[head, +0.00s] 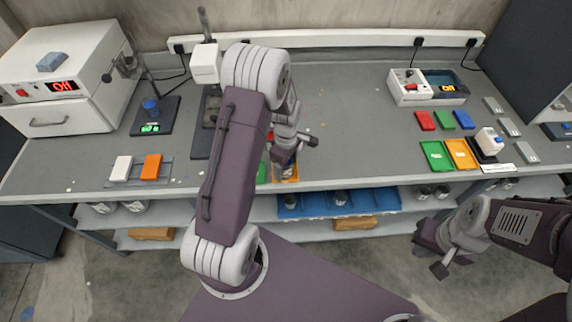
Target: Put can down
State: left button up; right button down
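My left gripper (292,148) is over the middle of the bench, low above an orange pad (286,179). A small dark can with a bluish patch (288,166) shows just below it, at the orange pad. I cannot tell whether the can touches the pad or is held, as my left arm and wrist hide part of the gripper. One finger sticks out on the right side. My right gripper (437,252) is open and empty, over the floor in front of the bench at the right.
Blue bins (320,211) sit under the bench. The bench right of centre is clear.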

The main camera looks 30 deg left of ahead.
pick_arm(q)
notch_tip(320, 180, up, 12)
jog(key=s+d+f+m+t, duration=0.1)
jog(key=s+d+m, duration=0.6)
jog(key=s+m, duration=0.5)
jog(key=m, duration=0.5)
jog(key=shift+s+f, duration=0.25)
jog(key=shift+f, duration=0.1)
jog(key=shift+s, duration=0.1)
